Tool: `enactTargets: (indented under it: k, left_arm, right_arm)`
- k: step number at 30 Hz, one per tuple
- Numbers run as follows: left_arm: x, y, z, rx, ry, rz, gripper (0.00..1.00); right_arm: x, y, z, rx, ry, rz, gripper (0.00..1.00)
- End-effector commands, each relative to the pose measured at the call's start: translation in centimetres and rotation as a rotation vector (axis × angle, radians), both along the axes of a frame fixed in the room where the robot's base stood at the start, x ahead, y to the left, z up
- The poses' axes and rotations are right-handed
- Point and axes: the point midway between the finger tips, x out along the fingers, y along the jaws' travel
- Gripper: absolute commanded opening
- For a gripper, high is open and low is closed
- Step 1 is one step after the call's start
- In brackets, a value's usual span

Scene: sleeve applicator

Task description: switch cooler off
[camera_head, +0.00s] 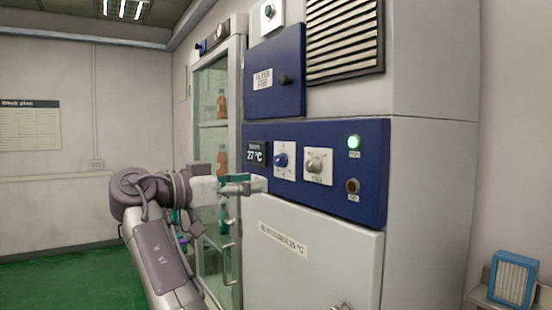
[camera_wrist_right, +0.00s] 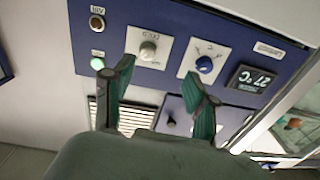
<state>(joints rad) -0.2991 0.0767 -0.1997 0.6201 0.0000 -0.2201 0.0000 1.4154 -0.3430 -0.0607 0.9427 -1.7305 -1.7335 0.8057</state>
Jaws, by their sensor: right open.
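The cooler's blue control panel (camera_head: 372,167) carries a display (camera_head: 255,154) reading 27 °C, a blue knob (camera_head: 281,160) and a grey knob (camera_head: 314,165). A green lamp (camera_head: 354,142) is lit, above a dull brown lamp or button (camera_head: 353,186). My right gripper (camera_head: 262,184) is in front of the panel's lower left, below the display. In the right wrist view, the open, empty gripper (camera_wrist_right: 158,70) points at the panel, with the grey knob (camera_wrist_right: 148,49) between the fingertips and the blue knob (camera_wrist_right: 204,64) beyond the other finger. Contact is not visible. My left gripper is out of view.
A glass-door cabinet (camera_head: 215,110) with bottles stands left of the panel. Below the panel is a white door (camera_head: 300,270) with a handle. A blue-framed filter-like box (camera_head: 512,281) sits at lower right. Green floor at left is clear.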

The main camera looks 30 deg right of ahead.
Motion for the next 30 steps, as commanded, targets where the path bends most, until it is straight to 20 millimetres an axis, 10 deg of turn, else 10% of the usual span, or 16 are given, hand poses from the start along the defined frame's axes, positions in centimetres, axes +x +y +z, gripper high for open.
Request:
enactTargets:
  k: [4, 30]
  left_arm:
    - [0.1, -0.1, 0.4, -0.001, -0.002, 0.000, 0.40]
    - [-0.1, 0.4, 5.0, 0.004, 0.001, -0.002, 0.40]
  right_arm:
    - [-1.9, -0.1, 2.4, 0.010, -0.070, -0.045, 0.57]
    - [-0.8, -13.4, 2.3, 0.009, -0.064, -0.043, 0.57]
